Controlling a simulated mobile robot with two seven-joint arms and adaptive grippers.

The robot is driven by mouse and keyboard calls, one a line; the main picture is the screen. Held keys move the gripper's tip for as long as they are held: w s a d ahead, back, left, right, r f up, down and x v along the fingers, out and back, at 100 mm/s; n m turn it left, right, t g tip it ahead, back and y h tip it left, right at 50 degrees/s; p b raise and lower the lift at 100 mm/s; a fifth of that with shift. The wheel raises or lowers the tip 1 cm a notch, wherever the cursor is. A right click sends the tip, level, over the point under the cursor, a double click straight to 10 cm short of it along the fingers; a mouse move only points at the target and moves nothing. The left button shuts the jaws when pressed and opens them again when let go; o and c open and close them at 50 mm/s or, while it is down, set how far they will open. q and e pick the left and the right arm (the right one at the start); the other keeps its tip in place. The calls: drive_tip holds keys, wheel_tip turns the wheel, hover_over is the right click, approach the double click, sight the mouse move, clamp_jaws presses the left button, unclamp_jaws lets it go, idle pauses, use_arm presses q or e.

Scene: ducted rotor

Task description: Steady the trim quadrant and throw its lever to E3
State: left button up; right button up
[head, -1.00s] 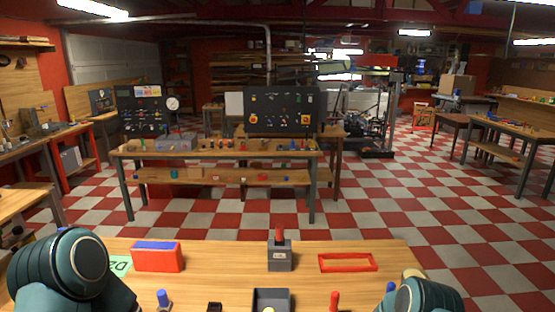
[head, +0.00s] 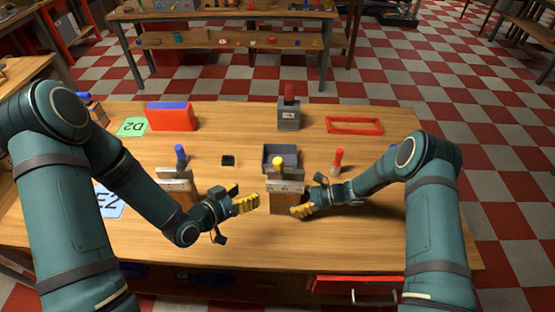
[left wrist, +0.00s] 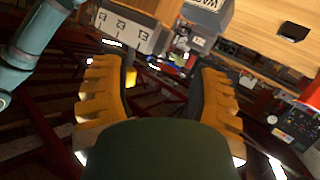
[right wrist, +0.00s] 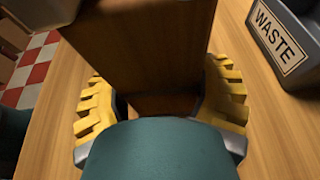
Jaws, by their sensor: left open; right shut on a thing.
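The trim quadrant is a wooden block (head: 284,204) with a pale labelled plate (head: 285,187) and a yellow-knobbed lever (head: 278,162). It stands near the table's front middle. The plate's E marks (left wrist: 120,26) appear inverted in the left wrist view, with a yellow knob (left wrist: 160,73) below them; the lever's exact setting is unclear. My right gripper (head: 300,211) is shut on the wooden block from the right; the block fills its jaws in the right wrist view (right wrist: 160,105). My left gripper (head: 248,204) is open and empty, just left of the block, apart from it.
A grey WASTE bin (head: 281,157) stands behind the quadrant. A blue-knobbed unit (head: 180,157) stands left, partly behind my left arm. A red-handled item (head: 337,158), black block (head: 228,160), red frame (head: 354,125), red-and-blue box (head: 170,117) and grey switch box (head: 289,118) lie around.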

sight(277, 160)
use_arm(q)
wheel_tip(277, 160, up, 6)
drive_tip(key=m+t+h, duration=0.1)
drive_tip(key=m+h, duration=0.2)
drive_tip(key=h, duration=0.1)
drive_tip(key=x, duration=1.1)
drive_tip(key=shift+d+r, duration=0.15)
drive_tip(key=shift+d, duration=0.25)
drive_tip(key=shift+o, duration=0.2)
clamp_jaws()
